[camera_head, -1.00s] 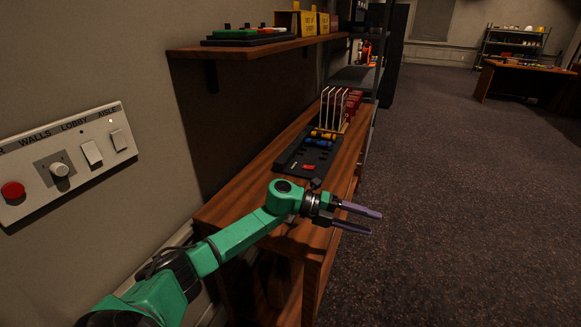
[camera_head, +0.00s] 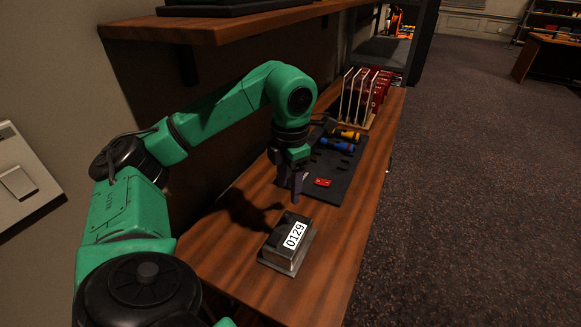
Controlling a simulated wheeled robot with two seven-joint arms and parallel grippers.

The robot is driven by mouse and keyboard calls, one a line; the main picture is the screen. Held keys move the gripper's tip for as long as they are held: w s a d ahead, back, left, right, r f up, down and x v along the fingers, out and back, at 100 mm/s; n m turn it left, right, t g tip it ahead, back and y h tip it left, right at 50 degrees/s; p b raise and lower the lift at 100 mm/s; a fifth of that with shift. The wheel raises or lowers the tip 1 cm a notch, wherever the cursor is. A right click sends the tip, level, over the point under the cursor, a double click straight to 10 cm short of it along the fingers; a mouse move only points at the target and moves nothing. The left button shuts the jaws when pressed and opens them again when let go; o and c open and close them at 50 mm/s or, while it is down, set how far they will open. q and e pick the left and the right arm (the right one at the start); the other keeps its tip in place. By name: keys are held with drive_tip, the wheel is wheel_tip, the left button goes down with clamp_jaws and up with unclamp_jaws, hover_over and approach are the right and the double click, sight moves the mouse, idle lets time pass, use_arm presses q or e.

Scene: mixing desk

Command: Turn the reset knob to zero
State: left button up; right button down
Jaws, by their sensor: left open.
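A small dark metal counter box (camera_head: 276,241) sits on a flat base on the wooden desk. Its white label (camera_head: 294,235) reads 0129. I cannot make out a reset knob on it; the far and left sides are turned away or in shadow. My left gripper (camera_head: 298,188) points down just beyond the box, above the desk and near the dark tool mat. It is open, though its fingers nearly line up from this angle, and I see nothing between them. It looks apart from the box. My right gripper is not in view.
The dark mat (camera_head: 335,182) holds a red piece (camera_head: 322,182) and blue (camera_head: 338,145) and yellow-handled tools. A rack (camera_head: 358,100) with red items stands behind. A shelf (camera_head: 215,27) overhangs the arm. The desk front right of the box is clear. A wall switch panel (camera_head: 18,180) is at left.

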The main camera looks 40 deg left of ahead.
sight(289, 215)
use_arm(q)
drive_tip(key=f, duration=0.3)
drive_tip(key=f+p, duration=0.1)
drive_tip(key=f, duration=0.5)
drive_tip(key=shift+w+a+f, duration=0.15)
drive_tip(key=shift+a+f, duration=0.1)
drive_tip(key=shift+f, duration=0.05)
clamp_jaws()
